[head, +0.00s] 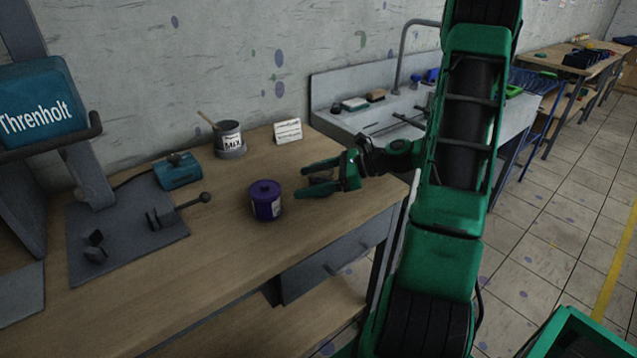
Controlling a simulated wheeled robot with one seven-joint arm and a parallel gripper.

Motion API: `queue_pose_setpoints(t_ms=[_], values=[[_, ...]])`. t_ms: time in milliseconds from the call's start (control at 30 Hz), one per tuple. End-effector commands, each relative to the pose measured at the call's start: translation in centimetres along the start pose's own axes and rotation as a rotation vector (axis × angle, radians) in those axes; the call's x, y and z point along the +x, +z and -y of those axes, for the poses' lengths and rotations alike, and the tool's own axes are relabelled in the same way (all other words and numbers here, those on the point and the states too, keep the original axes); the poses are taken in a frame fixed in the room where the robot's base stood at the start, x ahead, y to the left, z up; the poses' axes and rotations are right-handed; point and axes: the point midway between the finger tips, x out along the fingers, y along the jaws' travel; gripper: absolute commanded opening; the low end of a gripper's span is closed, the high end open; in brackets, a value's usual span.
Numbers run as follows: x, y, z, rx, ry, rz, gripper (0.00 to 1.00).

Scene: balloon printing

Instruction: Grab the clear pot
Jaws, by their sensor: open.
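A purple lidded pot (266,201) stands upright on the wooden workbench (225,270), with a pale label too small to read. My gripper (300,181) is just to its right, with fingers apart and pointing left towards it. A gap shows between the fingertips and the pot. A small dark brownish shape shows between the fingers; I cannot tell what it is. A grey pot (230,143) labelled "MIX" stands farther back with a stick in it. No see-through pot shows, and I cannot tell which pot is called clear.
A small white card (288,131) stands near the wall. A teal box (178,171) and a grey plate (120,238) with a lever-like part (182,207) are on the left. A sink (370,110) is behind my arm. The bench front is clear.

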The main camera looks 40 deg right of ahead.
Motion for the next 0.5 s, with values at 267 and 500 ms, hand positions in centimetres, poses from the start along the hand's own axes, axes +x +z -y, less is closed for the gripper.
queue_pose_setpoints(t_ms=[267,500], values=[[0.62,-0.01,0.02,0.000,-0.001,-0.001,0.77],[0.58,-0.01,0.04,0.000,-0.001,-0.001,0.31]])
